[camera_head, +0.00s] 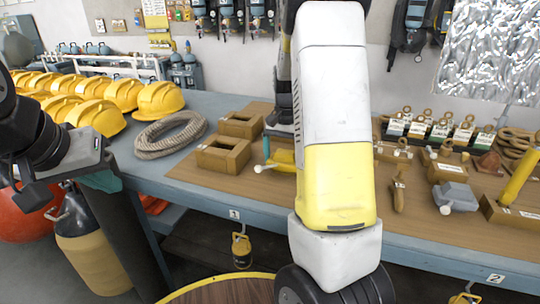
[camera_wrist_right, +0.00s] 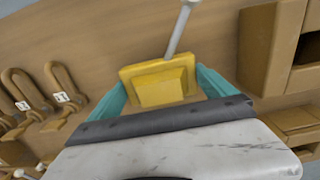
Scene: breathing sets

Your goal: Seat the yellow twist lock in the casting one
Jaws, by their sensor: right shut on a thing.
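The yellow twist lock (camera_wrist_right: 158,84) sits between the teal fingers of my right gripper (camera_wrist_right: 162,92), with its pale handle pointing up the right wrist view. In the head view the twist lock (camera_head: 283,159) shows left of my white and yellow arm, with one teal finger beside it; the rest of the gripper is hidden. Two brown hollow castings stand left of it, a near one (camera_head: 222,157) and a far one (camera_head: 240,124); I cannot read which is casting one. A casting (camera_wrist_right: 258,45) also shows in the right wrist view. My left gripper (camera_head: 58,190) hangs at the far left, away from them.
The brown board (camera_head: 262,190) lies on the blue-grey bench. A coiled rope (camera_head: 170,131) and yellow helmets (camera_head: 98,116) lie left. Shackles, a grey block (camera_head: 455,196) and a yellow cylinder (camera_head: 521,177) crowd the right. My right arm covers the middle.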

